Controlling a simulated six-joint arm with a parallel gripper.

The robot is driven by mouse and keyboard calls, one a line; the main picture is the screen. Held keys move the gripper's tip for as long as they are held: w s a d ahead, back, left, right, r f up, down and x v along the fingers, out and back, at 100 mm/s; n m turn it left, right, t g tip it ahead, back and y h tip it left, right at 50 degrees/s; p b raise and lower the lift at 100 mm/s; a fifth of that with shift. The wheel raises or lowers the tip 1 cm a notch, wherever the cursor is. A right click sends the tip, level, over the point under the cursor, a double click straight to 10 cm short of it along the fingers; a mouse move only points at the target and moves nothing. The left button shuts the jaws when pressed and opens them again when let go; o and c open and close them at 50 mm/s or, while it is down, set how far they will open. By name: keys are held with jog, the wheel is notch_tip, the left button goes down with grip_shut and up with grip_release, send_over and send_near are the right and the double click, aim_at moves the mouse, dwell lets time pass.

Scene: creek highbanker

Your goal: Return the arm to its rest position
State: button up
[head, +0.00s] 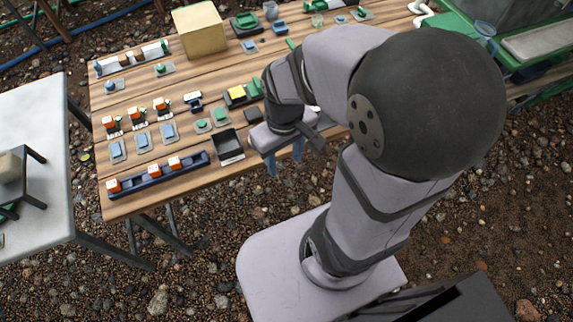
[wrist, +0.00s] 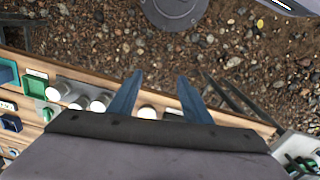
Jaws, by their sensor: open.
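My gripper (head: 285,158) is at the near edge of the wooden table (head: 230,170) in the head view, with its blue fingers pointing down and apart. In the wrist view my gripper (wrist: 160,95) is open, and nothing is between its two blue fingers. The gravel ground lies beyond the fingertips there. My arm is folded, with its elbow high and the forearm reaching over the table's near right part. Part of the table behind the arm is hidden in the head view.
A black tray (head: 229,147) lies just left of my gripper. A dark blue rack (head: 158,177) with orange-topped pieces lies along the near left edge. A cardboard-coloured box (head: 200,28) stands at the back. A pale table (head: 35,165) is at left, a green highbanker (head: 530,50) at right.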

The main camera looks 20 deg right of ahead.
jog(key=shift+s+a+f+m, duration=0.1)
jog(key=shift+s+m, duration=0.4)
jog(key=shift+s+a+f+m, duration=0.1)
jog(key=shift+s+m, duration=0.4)
jog(key=shift+r, duration=0.1)
notch_tip(320, 180, up, 6)
jog(key=p, duration=0.5)
jog(key=shift+f+p, duration=0.2)
jog(key=shift+p, duration=0.2)
jog(key=shift+f, duration=0.1)
